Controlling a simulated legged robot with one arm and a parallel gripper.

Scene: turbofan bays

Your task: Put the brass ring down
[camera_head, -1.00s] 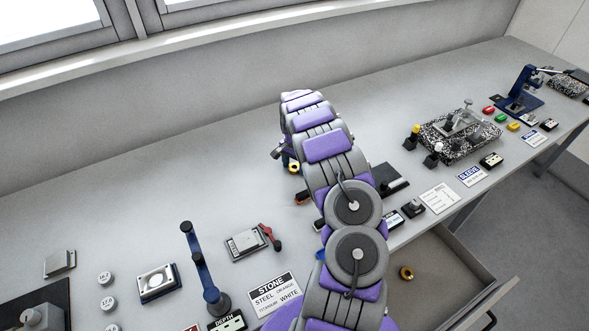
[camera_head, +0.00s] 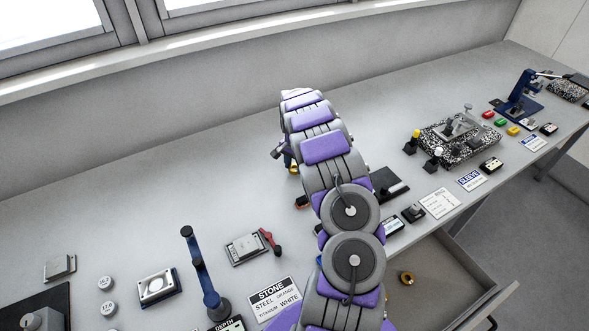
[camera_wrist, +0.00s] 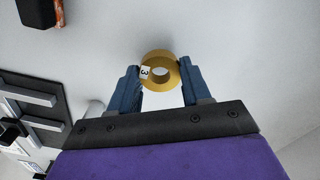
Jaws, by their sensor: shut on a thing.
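The brass ring (camera_wrist: 158,56) is a thick yellow ring with a white tag marked 3. In the wrist view it sits between the tips of my gripper (camera_wrist: 161,73), whose two blue fingers are shut on it from both sides. In the head view, the ring (camera_head: 294,169) shows as a small yellow spot at the far end of my arm, over the grey bench (camera_head: 215,190). My arm hides most of the gripper there. I cannot tell whether the ring touches the bench. A second brass-coloured ring (camera_head: 407,278) lies in the open drawer at the lower right.
The bench left of my gripper is clear. A blue upright stand (camera_head: 201,268), a small plate (camera_head: 245,249) with a red-handled tool and a STONE sign (camera_head: 274,299) stand nearer. A speckled block (camera_head: 460,139) and a dark pad (camera_head: 390,187) lie to the right.

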